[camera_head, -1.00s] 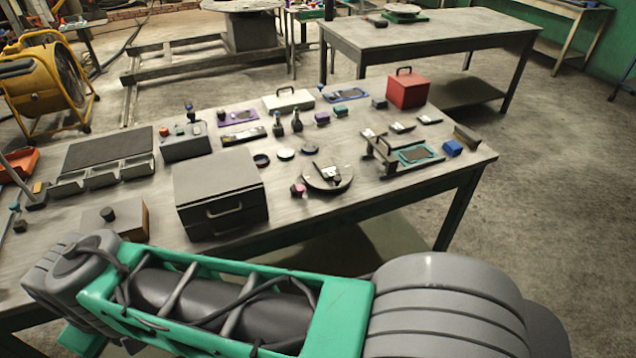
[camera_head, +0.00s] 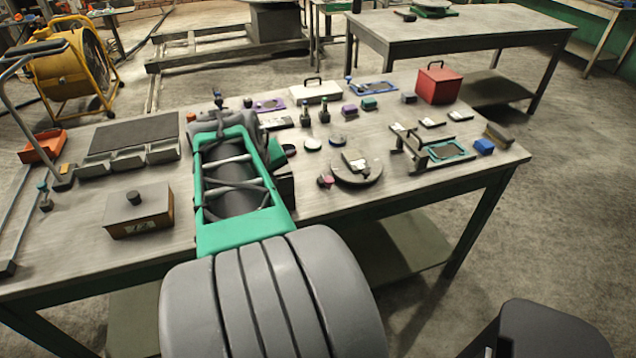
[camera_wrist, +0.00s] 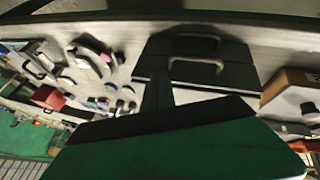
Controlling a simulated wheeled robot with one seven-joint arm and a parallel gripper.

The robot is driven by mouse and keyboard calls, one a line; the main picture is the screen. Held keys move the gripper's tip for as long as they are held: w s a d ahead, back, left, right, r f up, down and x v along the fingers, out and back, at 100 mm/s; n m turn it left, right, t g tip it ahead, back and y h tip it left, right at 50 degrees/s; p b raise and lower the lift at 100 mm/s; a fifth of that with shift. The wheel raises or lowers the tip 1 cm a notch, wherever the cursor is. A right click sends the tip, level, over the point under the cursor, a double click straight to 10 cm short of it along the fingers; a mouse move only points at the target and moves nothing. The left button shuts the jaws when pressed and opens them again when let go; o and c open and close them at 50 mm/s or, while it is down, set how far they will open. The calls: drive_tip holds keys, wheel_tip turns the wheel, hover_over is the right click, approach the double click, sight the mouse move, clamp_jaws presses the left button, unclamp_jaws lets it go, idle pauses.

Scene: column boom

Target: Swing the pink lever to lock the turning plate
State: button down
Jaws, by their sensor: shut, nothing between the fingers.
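The pink lever (camera_head: 326,181) is a small pink knob at the left front edge of the round turning plate (camera_head: 369,177). The plate lies flat on the workbench and carries a pale, dark-edged piece on top. In the wrist view the pink lever (camera_wrist: 107,57) shows beside the plate (camera_wrist: 84,68), left of the dark toolbox. My gripper (camera_wrist: 158,90) is shut and empty, over the bench near the toolbox and apart from the lever. In the head view my green forearm hides the gripper.
The dark grey toolbox (camera_wrist: 215,52) with a handle is mostly hidden behind my arm in the head view. A wooden box with a black knob (camera_head: 139,211) stands to the left. A slotted fixture (camera_head: 426,155) and a blue block (camera_head: 484,147) lie right of the plate. Bench space before the plate is narrow.

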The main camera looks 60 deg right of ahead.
drive_tip(key=m+g+h, duration=0.1)
drive_tip(key=m, duration=0.1)
approach(326, 179)
drive_tip(key=w+a+r, duration=0.1)
drive_tip(key=a+r, duration=0.1)
drive_tip(key=a, duration=0.1)
drive_tip(key=shift+a+r, duration=0.1)
drive_tip(key=shift+r, duration=0.1)
drive_tip(key=shift+n, duration=0.3)
drive_tip(key=x, duration=1)
drive_tip(key=shift+s+p, duration=0.1)
drive_tip(key=shift+p, duration=0.25)
